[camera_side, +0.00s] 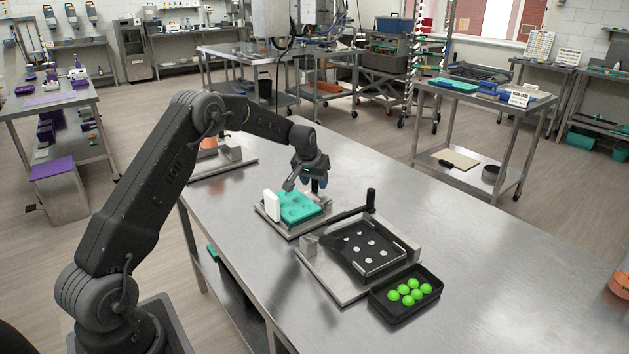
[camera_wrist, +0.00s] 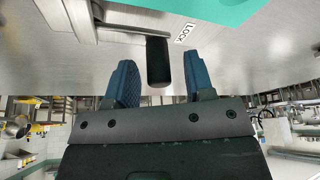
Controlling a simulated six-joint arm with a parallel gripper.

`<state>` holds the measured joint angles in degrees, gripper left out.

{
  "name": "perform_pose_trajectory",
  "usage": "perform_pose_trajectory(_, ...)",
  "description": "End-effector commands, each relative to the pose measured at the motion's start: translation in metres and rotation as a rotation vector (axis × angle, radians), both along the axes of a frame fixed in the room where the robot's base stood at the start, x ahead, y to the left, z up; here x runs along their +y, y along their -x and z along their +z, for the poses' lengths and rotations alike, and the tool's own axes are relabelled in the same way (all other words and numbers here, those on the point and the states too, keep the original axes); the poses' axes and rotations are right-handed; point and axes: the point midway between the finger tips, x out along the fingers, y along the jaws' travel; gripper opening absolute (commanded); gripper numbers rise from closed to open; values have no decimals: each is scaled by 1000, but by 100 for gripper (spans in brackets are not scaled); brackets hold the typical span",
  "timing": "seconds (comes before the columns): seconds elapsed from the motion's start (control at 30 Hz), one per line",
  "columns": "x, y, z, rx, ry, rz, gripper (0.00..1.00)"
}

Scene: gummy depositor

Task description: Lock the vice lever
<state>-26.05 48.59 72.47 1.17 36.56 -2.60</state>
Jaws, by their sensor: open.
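The vice (camera_side: 268,214) holds a teal mold (camera_side: 300,207), with a white block (camera_side: 272,206) at its left side. In the wrist view, the vice lever has a black grip (camera_wrist: 157,62) on a grey metal bar (camera_wrist: 115,30). A "LOCK" label (camera_wrist: 184,33) sits to the right of the grip. My gripper (camera_side: 315,181) is at the far right side of the vice, fingers pointing down. In the wrist view its blue fingers (camera_wrist: 161,72) are open, one on each side of the black grip, with visible gaps. The grip appears between them, untouched.
A black depositor frame (camera_side: 345,262) with a black upright handle (camera_side: 370,199) stands nearer the camera, right of the vice. A black tray (camera_side: 391,312) of green balls sits beside it.

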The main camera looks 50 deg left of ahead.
Motion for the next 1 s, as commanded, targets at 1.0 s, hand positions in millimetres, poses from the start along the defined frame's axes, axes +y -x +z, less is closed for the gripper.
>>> perform_pose_trajectory(1.0, -24, 45, 124, -1, 0, 0, 49)
